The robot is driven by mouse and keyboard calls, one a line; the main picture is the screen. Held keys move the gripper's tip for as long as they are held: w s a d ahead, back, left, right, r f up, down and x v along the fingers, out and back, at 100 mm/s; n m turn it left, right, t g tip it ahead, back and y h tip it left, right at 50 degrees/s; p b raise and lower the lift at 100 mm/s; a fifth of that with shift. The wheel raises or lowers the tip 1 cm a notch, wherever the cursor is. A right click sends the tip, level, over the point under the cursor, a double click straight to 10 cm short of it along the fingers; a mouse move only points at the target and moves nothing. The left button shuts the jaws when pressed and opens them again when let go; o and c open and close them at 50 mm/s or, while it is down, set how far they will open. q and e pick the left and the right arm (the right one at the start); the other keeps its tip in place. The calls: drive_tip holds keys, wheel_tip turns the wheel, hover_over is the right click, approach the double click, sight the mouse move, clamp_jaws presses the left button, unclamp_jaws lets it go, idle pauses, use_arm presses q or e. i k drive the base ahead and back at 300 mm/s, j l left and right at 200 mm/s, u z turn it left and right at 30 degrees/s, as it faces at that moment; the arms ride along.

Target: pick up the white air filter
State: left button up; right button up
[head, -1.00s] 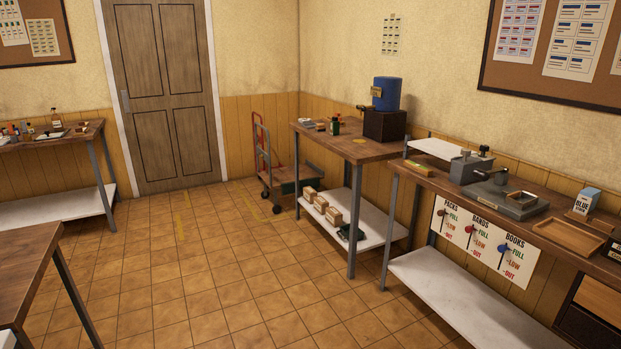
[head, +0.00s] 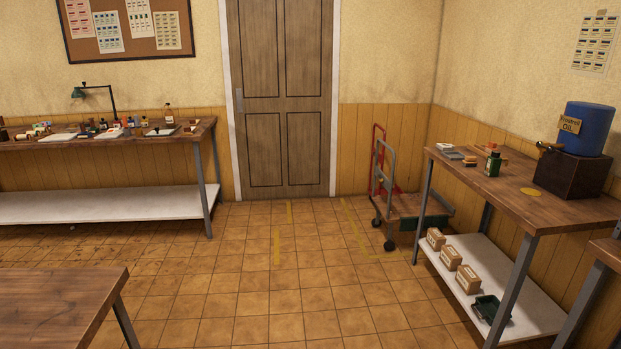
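I cannot make out a white air filter for certain in the head view. A small pale flat item (head: 444,147) lies at the back left of the right-hand table (head: 520,208), too small to identify. Some white flat items (head: 58,137) lie on the long bench (head: 20,150) at the left; I cannot tell what they are. Neither of my grippers shows in the view.
The right-hand table carries a blue oil drum (head: 588,128) and a green bottle (head: 493,164); small boxes (head: 450,258) sit on its lower shelf. A hand truck (head: 385,185) stands beside the door (head: 284,100). A table corner (head: 60,295) is near left. The middle floor is clear.

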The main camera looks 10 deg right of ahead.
sight(441, 146)
drive_tip(key=i+z, duration=0.1)
drive_tip(key=i, duration=0.7)
drive_tip(key=i+j+z, duration=0.1)
drive_tip(key=i, duration=0.65)
drive_tip(key=i+j+z, duration=0.1)
drive_tip(key=i, duration=0.7)
